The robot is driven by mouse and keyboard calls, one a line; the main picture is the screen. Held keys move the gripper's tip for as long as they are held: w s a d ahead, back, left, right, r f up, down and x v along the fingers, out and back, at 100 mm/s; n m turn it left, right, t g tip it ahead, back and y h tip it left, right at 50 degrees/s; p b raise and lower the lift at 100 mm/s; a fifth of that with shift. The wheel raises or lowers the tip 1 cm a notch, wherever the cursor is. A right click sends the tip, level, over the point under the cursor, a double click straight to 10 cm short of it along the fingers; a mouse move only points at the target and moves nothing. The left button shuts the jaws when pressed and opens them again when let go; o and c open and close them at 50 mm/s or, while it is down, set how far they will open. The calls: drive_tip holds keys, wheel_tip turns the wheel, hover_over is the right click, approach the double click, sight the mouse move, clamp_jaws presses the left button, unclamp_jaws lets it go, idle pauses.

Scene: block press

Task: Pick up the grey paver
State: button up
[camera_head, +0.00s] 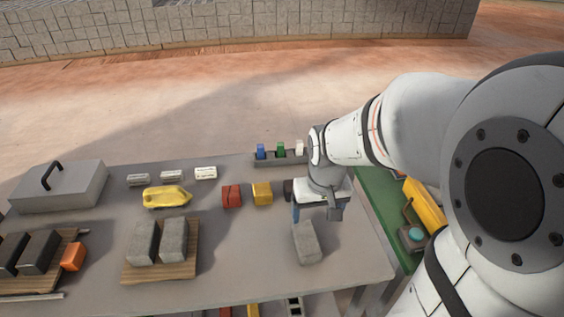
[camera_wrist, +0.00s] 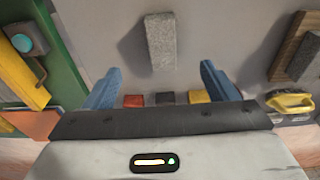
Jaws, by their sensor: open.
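A single grey paver (camera_head: 306,243) lies on the grey table near its front right part. It also shows in the wrist view (camera_wrist: 161,42), top centre, with its long side pointing away from the jaws. My gripper (camera_head: 316,213) is above the table, just behind the paver in the head view. In the wrist view its two blue fingers (camera_wrist: 160,82) are spread wide with nothing between them. The paver lies beyond the fingertips, roughly centred between them sideways, and appears untouched. Two more grey pavers (camera_head: 158,242) stand side by side on a wooden board (camera_head: 160,275) to the left.
A red block (camera_head: 231,195), a yellow block (camera_head: 262,193) and a dark block (camera_head: 288,188) sit behind the paver. A rack (camera_head: 277,159) holds small coloured pieces. A green surface (camera_head: 376,205) with a yellow part (camera_head: 425,205) is at right. Table around the paver is clear.

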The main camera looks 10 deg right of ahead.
drive_tip(key=g, duration=0.1)
hover_over(307, 236)
wheel_tip(307, 236, down, 12)
drive_tip(key=shift+s+r+b, duration=0.1)
drive_tip(key=shift+r+b, duration=0.1)
drive_tip(key=shift+b, duration=0.1)
drive_tip(key=shift+a+f+p, duration=0.1)
drive_tip(key=shift+f+p, duration=0.25)
drive_tip(key=shift+f, duration=3.45)
drive_tip(key=shift+c, duration=0.2)
drive_tip(key=c, duration=1.7)
